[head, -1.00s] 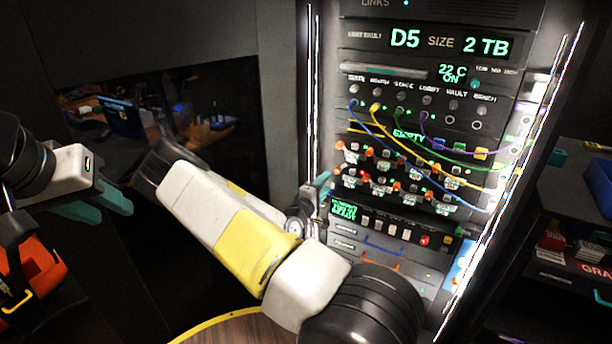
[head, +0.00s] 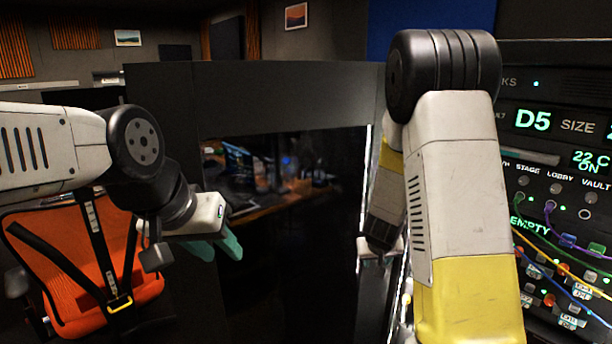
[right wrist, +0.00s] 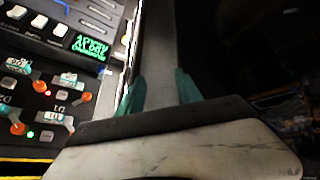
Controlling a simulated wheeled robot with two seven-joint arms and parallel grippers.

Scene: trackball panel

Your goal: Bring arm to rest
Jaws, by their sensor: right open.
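My right arm rises at the right of the head view, its white and yellow links standing in front of the rack's left part. My right gripper (head: 376,262) hangs partly hidden behind that arm, near the rack's left edge. In the right wrist view its two teal fingers (right wrist: 161,92) are apart with nothing between them, beside the rack face. My left gripper (head: 218,248) is at the left in the head view, with teal fingers pointing down and slightly apart, holding nothing visible.
The rack panel (head: 562,190) with cables, knobs and displays fills the right side. An orange chair (head: 60,275) stands at lower left, behind my left arm. A dark partition (head: 280,95) with a glass-like opening stands in the middle. Buttons (right wrist: 38,22) show close by in the wrist view.

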